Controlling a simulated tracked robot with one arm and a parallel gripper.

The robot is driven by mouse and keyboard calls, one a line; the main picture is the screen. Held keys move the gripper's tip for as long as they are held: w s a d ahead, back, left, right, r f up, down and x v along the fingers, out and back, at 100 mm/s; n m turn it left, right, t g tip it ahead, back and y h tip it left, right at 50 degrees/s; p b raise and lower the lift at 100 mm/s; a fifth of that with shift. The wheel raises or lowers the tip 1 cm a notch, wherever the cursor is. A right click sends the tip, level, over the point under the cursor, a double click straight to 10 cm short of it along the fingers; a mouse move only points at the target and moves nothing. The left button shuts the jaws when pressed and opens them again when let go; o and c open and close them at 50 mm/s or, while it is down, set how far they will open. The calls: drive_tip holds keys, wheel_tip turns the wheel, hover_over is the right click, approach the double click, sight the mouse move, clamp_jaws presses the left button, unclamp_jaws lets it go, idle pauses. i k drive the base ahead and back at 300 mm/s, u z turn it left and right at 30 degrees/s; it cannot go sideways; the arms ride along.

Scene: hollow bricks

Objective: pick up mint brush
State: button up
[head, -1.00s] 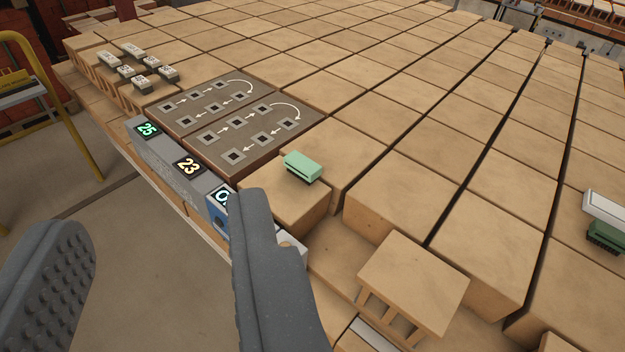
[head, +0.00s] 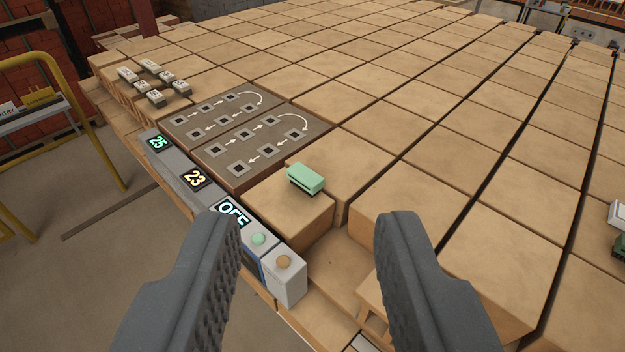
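The mint brush (head: 306,179) is a small pale green block with dark bristles underneath. It lies on top of a tan brick (head: 290,213) at the near edge of the brick field, just right of the dark arrow board. My gripper (head: 308,235) is open and empty. Its two grey fingers stand wide apart in the lower part of the head view, and the brush shows beyond them, between the two tips in the picture. Nothing touches the brush except the brick under it.
A grey panel with lit displays (head: 194,179) and buttons runs along the near edge. The dark arrow board (head: 245,133) lies behind it. Small numbered blocks (head: 155,97) stand at the far left. A dark green brush (head: 620,246) is partly cut off at right.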

sight(309, 181)
drive_tip(key=z, duration=0.05)
drive_tip(key=i, duration=1)
drive_tip(key=k, duration=0.6)
drive_tip(key=u, duration=0.65)
drive_tip(key=i, duration=1.4)
drive_tip(key=z, duration=0.1)
